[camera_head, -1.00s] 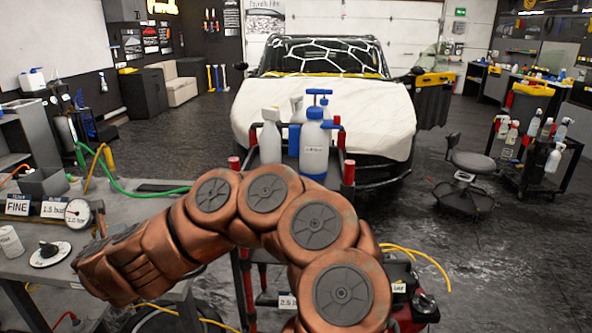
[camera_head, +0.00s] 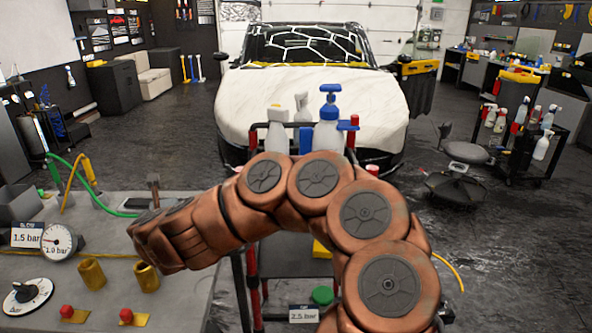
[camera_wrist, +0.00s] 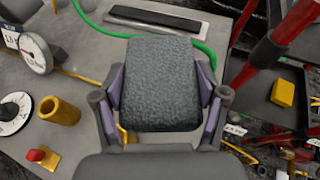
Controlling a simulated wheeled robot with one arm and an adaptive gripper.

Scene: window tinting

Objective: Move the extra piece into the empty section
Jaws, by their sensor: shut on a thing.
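My gripper (camera_wrist: 161,92) is shut on a dark grey, rough-textured block (camera_wrist: 162,62) with rounded edges. The purple-lined fingers press on its left and right sides in the wrist view. The block is above the grey workbench (camera_wrist: 82,95), and its underside is hidden. In the head view my own copper-coloured arm reaches left over the bench (camera_head: 95,215), and the block cannot be made out there. I cannot pick out an empty section in either view.
The bench carries a pressure gauge (camera_head: 62,242), a black knob (camera_head: 25,292), brass cylinders (camera_head: 92,274), red buttons (camera_head: 67,311) and a green hose (camera_head: 105,205). A cart with spray bottles (camera_head: 328,120) stands beyond my arm. A covered car (camera_head: 310,95) is behind it.

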